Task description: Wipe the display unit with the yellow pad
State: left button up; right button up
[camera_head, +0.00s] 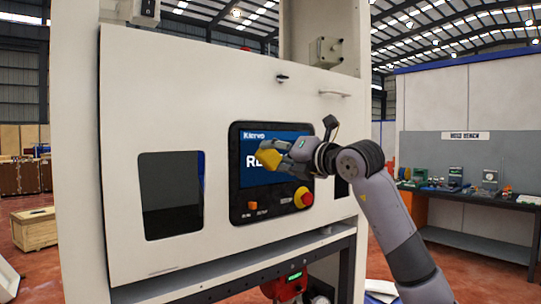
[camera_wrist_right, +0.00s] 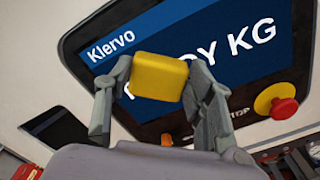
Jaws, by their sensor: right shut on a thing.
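The display unit (camera_head: 240,193) is a black panel with a blue screen on the front of a white machine. It fills much of the right wrist view, where its screen (camera_wrist_right: 232,75) shows "Klervo" and white lettering. My right gripper (camera_head: 278,157) is in front of the screen, shut on the yellow pad (camera_head: 268,159). In the right wrist view the yellow pad (camera_wrist_right: 157,77) sits between both fingertips and covers part of the lettering. I cannot tell whether the pad touches the screen. My left gripper is not in view.
A red knob on a yellow base (camera_head: 303,197) and a small orange button (camera_head: 252,206) stick out below the screen. A dark window (camera_head: 171,195) is to the left. A handle (camera_head: 335,93) is at the upper right. A workbench (camera_head: 470,197) stands far right.

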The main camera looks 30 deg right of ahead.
aim_at(262, 155)
jog(key=shift+w+d+r+p, duration=0.1)
jog(key=shift+d+p, duration=0.15)
jog(key=shift+d, duration=0.8)
jog(key=shift+w+d+f+p, duration=0.1)
jog(key=shift+d+p, duration=0.2)
jog(key=shift+d, duration=0.8)
jog(key=shift+w+d+r+p, duration=0.1)
jog(key=shift+d+p, duration=0.15)
jog(key=shift+d, duration=1.5)
jog(key=shift+a, duration=1.15)
jog(key=shift+s+a+b, duration=0.2)
jog(key=shift+a+b, duration=0.05)
jog(key=shift+a, duration=2.05)
jog(key=shift+s+a+b, duration=0.2)
jog(key=shift+a, duration=2.1)
